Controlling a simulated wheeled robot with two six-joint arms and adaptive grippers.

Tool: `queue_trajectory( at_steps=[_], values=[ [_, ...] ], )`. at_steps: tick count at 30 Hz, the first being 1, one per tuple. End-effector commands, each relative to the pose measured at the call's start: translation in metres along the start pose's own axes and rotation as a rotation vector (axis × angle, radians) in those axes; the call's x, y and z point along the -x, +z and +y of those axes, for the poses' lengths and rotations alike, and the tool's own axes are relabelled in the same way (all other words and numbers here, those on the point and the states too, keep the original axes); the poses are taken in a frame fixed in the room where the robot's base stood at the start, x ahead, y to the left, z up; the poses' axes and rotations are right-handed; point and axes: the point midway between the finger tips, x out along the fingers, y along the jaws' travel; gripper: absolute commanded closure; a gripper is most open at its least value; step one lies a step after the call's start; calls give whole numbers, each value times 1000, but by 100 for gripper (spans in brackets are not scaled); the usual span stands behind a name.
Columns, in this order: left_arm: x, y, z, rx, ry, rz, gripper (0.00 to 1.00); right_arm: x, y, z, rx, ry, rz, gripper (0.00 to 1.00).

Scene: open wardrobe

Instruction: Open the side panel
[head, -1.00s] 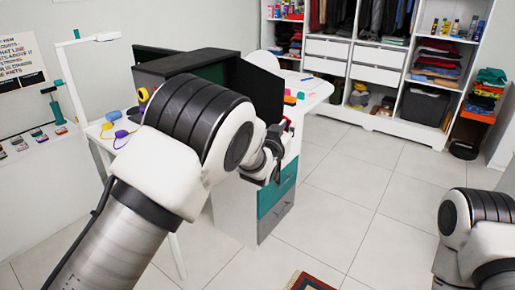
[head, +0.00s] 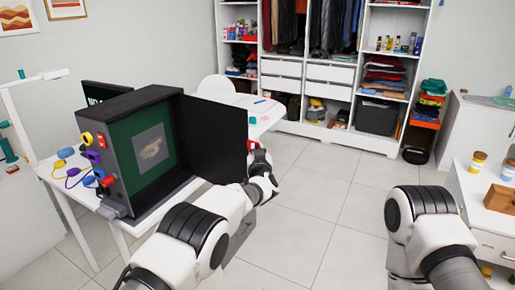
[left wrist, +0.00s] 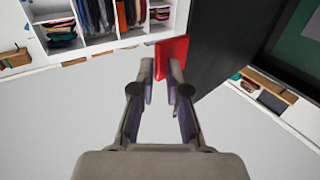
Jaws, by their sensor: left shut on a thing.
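A dark computer-like case (head: 107,125) stands on a white desk, its green inside (head: 170,165) and a grey square plate in view. Its black side panel (head: 215,138) is swung out from the case's right edge and also fills the upper right of the left wrist view (left wrist: 225,45). A red handle (left wrist: 172,52) is at the panel's outer edge. My left gripper (head: 262,158) is shut on this handle, which lies at its fingertips (left wrist: 163,70) in the wrist view. My right arm shows at the right, but its gripper is out of view.
The white desk (head: 55,180) carries coloured knobs and cables left of the case. A wardrobe (head: 290,85) with clothes, drawers and shelves stands behind. A white cabinet (head: 465,205) with jars is at the right. The tiled floor (head: 330,185) between is clear.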

Motion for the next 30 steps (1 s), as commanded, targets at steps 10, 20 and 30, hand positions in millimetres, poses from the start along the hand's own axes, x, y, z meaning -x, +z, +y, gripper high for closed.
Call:
queue_trajectory(
  at_steps=[10,20,30],
  values=[
    [-2,0,-6,-2,-10,1,100,0,0,0,0,0,0,28],
    [-1,0,-3,-1,-6,1,67,0,0,0,0,0,0,28],
    [-1,0,-2,-1,-4,1,67,0,0,0,0,0,0,28]
  ],
)
